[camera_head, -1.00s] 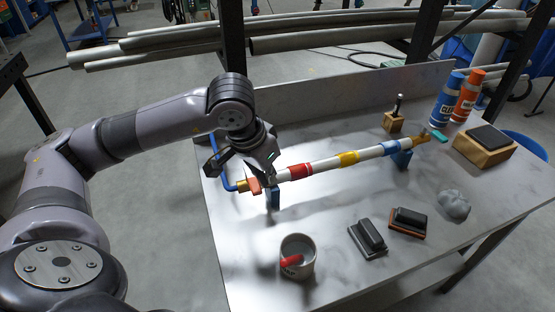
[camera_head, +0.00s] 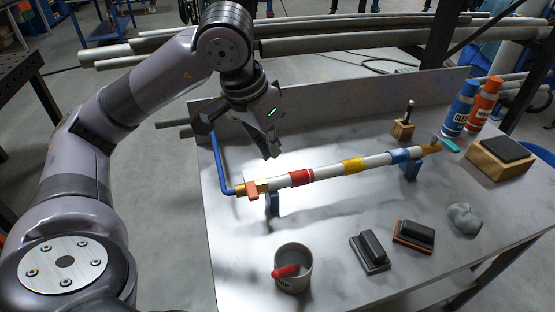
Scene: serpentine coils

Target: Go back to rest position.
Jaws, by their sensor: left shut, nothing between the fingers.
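My left gripper (camera_head: 270,146) is shut and empty, pointing down above the back left part of the metal table (camera_head: 320,220). It is apart from the white pipe (camera_head: 328,169) below it. My right gripper is not in view.
A grey cup (camera_head: 294,268) with a red item stands at the front. Two dark brushes (camera_head: 370,252), a grey lump (camera_head: 464,218), a wooden block with a dark pad (camera_head: 502,157), and blue (camera_head: 460,106) and orange (camera_head: 485,103) bottles stand to the right. Grey pipes lie behind the table.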

